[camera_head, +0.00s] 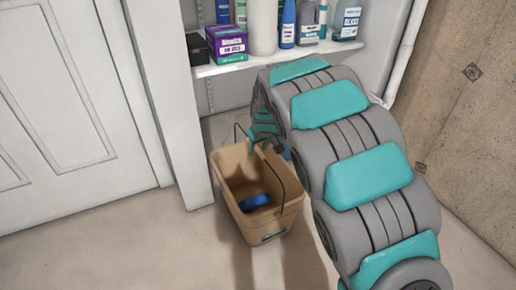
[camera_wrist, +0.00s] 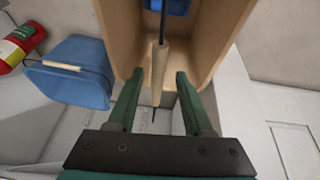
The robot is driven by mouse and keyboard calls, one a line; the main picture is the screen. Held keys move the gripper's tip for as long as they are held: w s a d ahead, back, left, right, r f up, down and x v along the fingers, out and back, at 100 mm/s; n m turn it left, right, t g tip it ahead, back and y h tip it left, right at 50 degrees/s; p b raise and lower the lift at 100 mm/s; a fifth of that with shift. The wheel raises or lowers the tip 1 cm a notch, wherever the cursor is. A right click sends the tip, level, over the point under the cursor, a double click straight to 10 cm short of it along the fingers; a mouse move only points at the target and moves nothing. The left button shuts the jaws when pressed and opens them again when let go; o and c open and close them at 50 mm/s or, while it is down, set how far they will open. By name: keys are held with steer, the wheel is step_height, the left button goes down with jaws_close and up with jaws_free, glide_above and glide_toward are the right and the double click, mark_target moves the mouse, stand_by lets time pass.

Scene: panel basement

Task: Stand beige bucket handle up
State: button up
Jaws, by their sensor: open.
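The beige bucket (camera_head: 292,212) stands upright on the floor in the head view, with a blue object (camera_head: 254,202) inside. Its thin dark handle (camera_head: 268,158) crosses above the opening, partly hidden by my gripper (camera_head: 264,143) at the far rim. In the wrist view the bucket (camera_wrist: 125,28) is at the top. The handle's beige grip (camera_wrist: 159,70) lies between the two green fingers of my open gripper (camera_wrist: 158,82). I cannot tell whether a finger touches it.
A shelf (camera_head: 228,68) with bottles and a purple box (camera_head: 227,44) is above the bucket. A white door (camera_head: 75,90) is at left, a concrete wall (camera_head: 470,120) at right. The wrist view shows a blue bucket (camera_wrist: 75,85) and a red cylinder (camera_wrist: 20,46). Floor in front is clear.

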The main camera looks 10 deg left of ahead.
steer(key=v, duration=0.7)
steer(key=shift+r+p, duration=0.25)
steer(key=shift+p, duration=0.1)
steer(key=shift+s, duration=0.1)
steer(key=s+d+r+m+g+h+p, duration=0.1)
steer(key=s+d+r+m+p, duration=0.2)
steer(key=s+d, duration=0.5)
steer(key=s+d+r+m+g+p, duration=0.1)
steer(key=s+d+r+p, duration=0.1)
steer(key=s+d+r, duration=0.55)
steer(key=s+d+m+g+p, duration=0.1)
steer(key=s+d, duration=0.2)
steer(key=s, duration=0.6)
steer(key=s+d+r+m+g+p, duration=0.1)
steer(key=s+d+p, duration=0.1)
steer(key=s, duration=0.7)
steer(key=s+d+r+m+g+h+p, duration=0.1)
steer(key=s+d+g+p, duration=0.1)
steer(key=s, duration=0.7)
steer(key=shift+s+d, duration=0.35)
steer(key=shift+d, duration=0.45)
steer(key=shift+r, duration=0.1)
